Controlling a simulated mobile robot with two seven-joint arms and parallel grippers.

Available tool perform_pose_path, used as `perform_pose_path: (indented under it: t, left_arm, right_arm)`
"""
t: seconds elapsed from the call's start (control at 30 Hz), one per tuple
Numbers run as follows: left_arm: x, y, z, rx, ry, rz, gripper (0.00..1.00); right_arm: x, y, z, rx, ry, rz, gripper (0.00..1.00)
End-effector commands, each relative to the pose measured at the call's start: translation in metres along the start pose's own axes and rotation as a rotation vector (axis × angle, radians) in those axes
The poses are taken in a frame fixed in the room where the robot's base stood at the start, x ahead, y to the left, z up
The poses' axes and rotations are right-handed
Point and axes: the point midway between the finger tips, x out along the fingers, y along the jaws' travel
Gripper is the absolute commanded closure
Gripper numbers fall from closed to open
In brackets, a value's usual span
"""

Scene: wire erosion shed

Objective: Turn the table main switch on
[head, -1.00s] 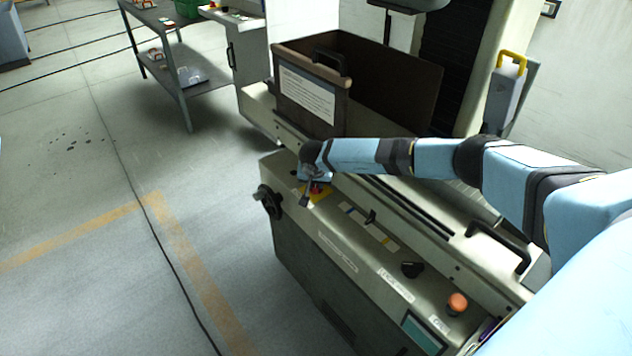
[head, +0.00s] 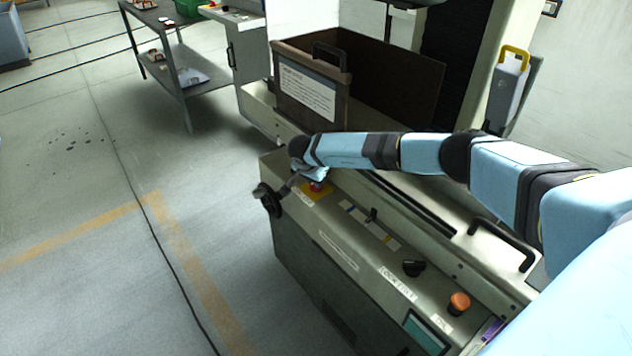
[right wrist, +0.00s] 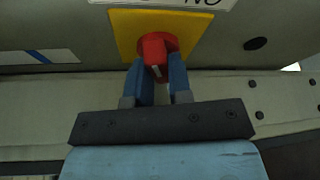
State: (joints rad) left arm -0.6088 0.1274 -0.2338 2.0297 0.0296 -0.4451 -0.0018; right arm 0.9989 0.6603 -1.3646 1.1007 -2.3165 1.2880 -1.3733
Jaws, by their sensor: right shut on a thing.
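The table main switch is a red rotary knob (right wrist: 155,50) on a yellow square plate (right wrist: 190,22) in the right wrist view. A short white mark shows on the knob's near end, pointing down in that picture. My right gripper (right wrist: 158,68) is shut on the red knob, with one blue finger on each side. In the head view the knob (head: 316,187) and yellow plate (head: 323,193) show partly, at the far left end of the machine's sloping panel, with my right wrist over them. My left gripper is not in view.
A black round handle (head: 267,199) sticks out at the panel's left end. Along the panel are a small black lever (head: 371,215), a black knob (head: 414,268) and an orange button (head: 459,303). A brown tank (head: 395,80) stands behind my arm. The floor at left is clear.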

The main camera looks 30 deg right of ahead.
Motion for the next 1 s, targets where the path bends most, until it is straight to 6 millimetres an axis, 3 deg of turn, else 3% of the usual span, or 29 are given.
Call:
perform_pose_path:
  t: [1.0]
  left_arm:
    - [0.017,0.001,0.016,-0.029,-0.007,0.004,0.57]
  right_arm:
    - [0.001,-0.003,-0.001,0.847,0.000,0.351,1.00]
